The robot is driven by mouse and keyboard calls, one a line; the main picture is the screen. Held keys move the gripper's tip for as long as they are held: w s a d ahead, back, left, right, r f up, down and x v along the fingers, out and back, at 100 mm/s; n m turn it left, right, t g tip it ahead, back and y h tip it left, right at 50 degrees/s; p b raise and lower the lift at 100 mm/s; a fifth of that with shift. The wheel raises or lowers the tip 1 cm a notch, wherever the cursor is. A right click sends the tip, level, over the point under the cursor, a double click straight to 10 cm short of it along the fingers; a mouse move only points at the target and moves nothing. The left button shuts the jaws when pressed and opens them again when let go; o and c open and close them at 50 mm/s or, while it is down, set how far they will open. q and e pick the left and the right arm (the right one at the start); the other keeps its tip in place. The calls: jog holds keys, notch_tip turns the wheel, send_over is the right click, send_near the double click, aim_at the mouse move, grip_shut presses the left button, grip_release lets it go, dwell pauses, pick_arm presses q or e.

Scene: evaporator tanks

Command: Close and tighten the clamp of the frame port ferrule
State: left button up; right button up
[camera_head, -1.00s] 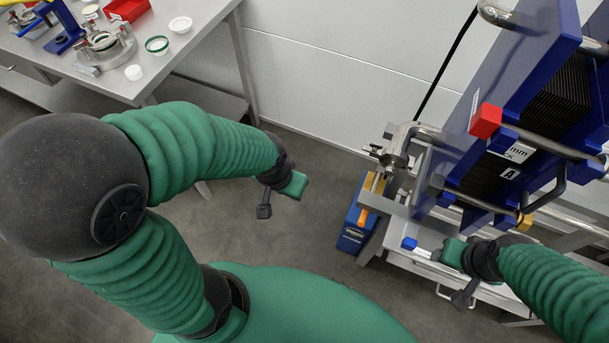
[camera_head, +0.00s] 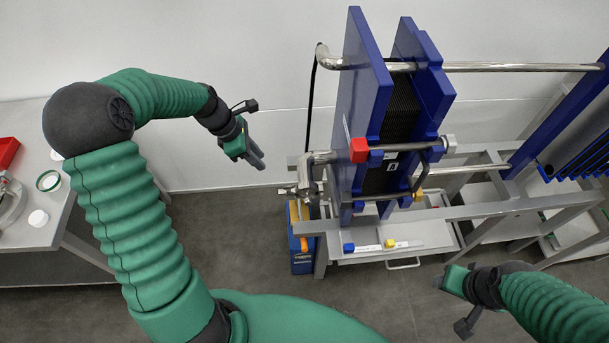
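The frame port is a bent steel pipe (camera_head: 320,157) at the left side of the blue plate frame (camera_head: 362,105). A metal clamp (camera_head: 306,185) sits at its lower end, with a small bolt or nut sticking out to the left. Whether the clamp is closed around the ferrule is too small to tell. My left gripper (camera_head: 256,158) hangs in the air to the left of the clamp, apart from it, fingers pointing down-right; it looks empty. My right gripper (camera_head: 442,282) is low at the right, in front of the tray, away from the clamp; its fingers are hard to make out.
A steel tray (camera_head: 430,240) below the frame carries a blue block (camera_head: 348,248) and a yellow block (camera_head: 390,244) with white labels. A blue box (camera_head: 302,262) stands on the floor below the clamp. A workbench (camera_head: 50,235) is at the left. Open floor lies between.

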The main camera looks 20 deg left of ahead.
pick_arm(q)
send_near(288, 187)
jog(key=x, duration=0.2)
jog(key=p+x, duration=0.1)
jog(key=x, duration=0.4)
jog(key=shift+w+a+f+p, duration=0.25)
jog(key=shift+a+p, duration=0.05)
jog(key=shift+w+d+f, duration=0.15)
jog(key=shift+f, duration=0.2)
jog(key=shift+d, duration=0.4)
jog(key=shift+d+r, duration=0.1)
jog(key=shift+d, duration=0.2)
jog(key=shift+c, duration=1.9)
jog(key=shift+a, duration=0.1)
grip_shut()
jog(key=shift+a, duration=0.3)
pick_arm(e)
jog(key=shift+w+d+r, duration=0.2)
jog(key=shift+d+r, duration=0.45)
jog(key=shift+d, duration=0.15)
